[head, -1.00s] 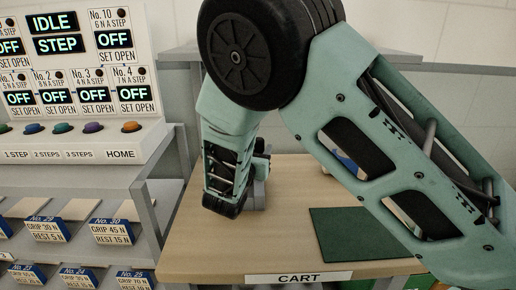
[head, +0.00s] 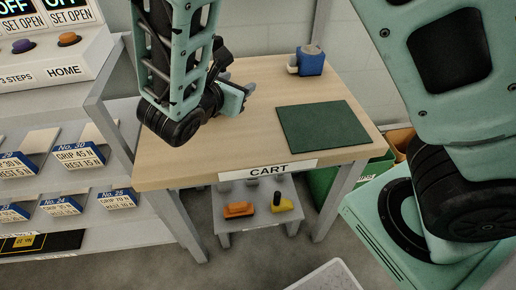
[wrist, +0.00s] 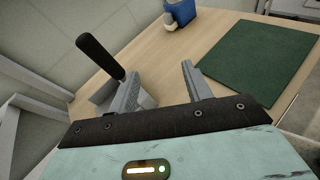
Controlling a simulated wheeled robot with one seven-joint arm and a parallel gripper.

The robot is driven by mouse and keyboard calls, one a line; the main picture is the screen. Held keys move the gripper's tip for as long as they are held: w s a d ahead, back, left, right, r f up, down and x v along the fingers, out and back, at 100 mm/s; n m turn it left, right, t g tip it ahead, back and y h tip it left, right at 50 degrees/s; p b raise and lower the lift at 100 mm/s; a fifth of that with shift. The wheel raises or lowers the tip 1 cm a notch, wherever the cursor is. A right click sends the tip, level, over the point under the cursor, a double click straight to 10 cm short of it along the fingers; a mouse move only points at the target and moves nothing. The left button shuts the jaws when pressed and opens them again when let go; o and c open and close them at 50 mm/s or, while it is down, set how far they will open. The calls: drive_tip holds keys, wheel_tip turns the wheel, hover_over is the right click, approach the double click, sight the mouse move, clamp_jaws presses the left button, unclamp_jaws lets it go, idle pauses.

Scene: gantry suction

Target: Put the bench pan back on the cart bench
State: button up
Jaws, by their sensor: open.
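My gripper (head: 238,95) is low over the left part of the cart bench (head: 255,80), a light wooden top with a CART label. In the wrist view its two grey fingers (wrist: 160,82) are apart, with bare wood showing between them. A black handle (wrist: 98,54) rises at a tilt from a grey part just beyond the left finger. This may be the bench pan; its body is mostly hidden by the finger, and I cannot tell whether they touch.
A dark green mat (head: 322,125) lies on the bench's right part. A blue container (head: 311,62) stands at the back. An orange item (head: 239,210) and a yellow item (head: 283,203) rest on the low shelf. A labelled rack (head: 60,180) is at left.

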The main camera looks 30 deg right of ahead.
drive_tip(key=s+d+f+m+g+y, duration=0.1)
drive_tip(key=s+m+g+y, duration=0.55)
drive_tip(key=s, duration=0.75)
drive_tip(key=s+a+r+m+g+y, duration=0.2)
drive_tip(key=s+a+m+y, duration=0.3)
drive_tip(key=s+a+m, duration=0.2)
drive_tip(key=s+m, duration=0.2)
drive_tip(key=shift+s+m, duration=0.2)
drive_tip(key=shift+m, duration=0.15)
drive_tip(key=shift+r+y, duration=0.1)
drive_tip(key=shift+y, duration=0.15)
wheel_tip(320, 180, up, 8)
drive_tip(key=p, duration=0.8)
drive_tip(key=shift+r, duration=0.2)
